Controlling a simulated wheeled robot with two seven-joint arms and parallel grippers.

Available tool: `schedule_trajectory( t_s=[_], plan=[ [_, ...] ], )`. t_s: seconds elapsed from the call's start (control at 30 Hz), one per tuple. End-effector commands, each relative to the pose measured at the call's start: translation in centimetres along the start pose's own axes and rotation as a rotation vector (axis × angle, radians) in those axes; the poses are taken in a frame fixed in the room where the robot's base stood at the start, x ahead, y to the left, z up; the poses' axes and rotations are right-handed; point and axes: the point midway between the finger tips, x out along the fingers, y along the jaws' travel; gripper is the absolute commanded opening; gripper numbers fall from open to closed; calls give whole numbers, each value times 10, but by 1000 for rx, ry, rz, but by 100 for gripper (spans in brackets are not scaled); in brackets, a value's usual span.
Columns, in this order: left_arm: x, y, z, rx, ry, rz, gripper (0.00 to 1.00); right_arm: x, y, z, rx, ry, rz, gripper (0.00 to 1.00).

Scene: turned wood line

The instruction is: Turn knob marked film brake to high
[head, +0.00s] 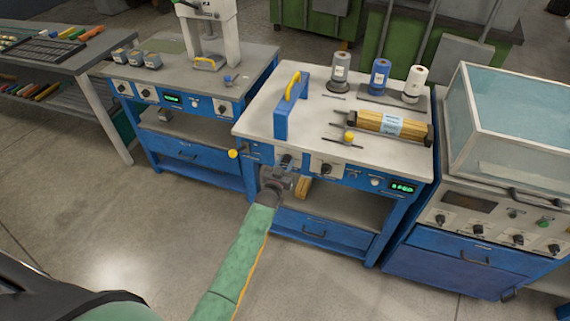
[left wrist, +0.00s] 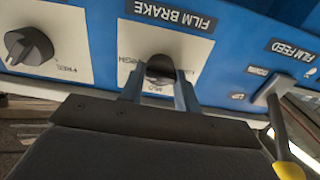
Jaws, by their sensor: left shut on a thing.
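The film brake knob (left wrist: 160,68) is a dark knob on a white plate on the blue panel, and its label appears upside down in the left wrist view. Position marks are printed around it. My left gripper (left wrist: 160,84) has one finger on each side of the knob and is shut on it. In the head view my left gripper (head: 284,166) is at the front panel of the middle bench, and it hides the knob. Where the knob points is hard to tell. My right gripper is not in view.
Another dark knob (left wrist: 28,46) is beside it on the panel. The film feed lever (left wrist: 280,130), with a yellow tip, is on the other side. The bench top (head: 300,140) holds a blue frame with a yellow handle (head: 293,86) and a wrapped wood bundle (head: 388,125). A glass-covered machine (head: 515,120) stands right.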

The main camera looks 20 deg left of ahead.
Motion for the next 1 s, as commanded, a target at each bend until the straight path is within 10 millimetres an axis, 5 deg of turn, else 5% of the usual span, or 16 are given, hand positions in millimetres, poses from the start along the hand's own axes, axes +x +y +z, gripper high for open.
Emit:
schedule_trajectory(
  t_s=[0.23,0.27,0.37,0.73,1.0],
  plan=[
    [-2,1,4,0,-7,1,9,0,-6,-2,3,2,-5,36],
    [-2,1,5,0,-7,1,34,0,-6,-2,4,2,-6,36],
    [-2,1,4,0,-6,1,53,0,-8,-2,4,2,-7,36],
    [-4,0,2,-1,-2,0,54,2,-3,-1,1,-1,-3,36],
    [-36,0,5,0,-3,0,54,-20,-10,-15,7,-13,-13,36]
  ],
)
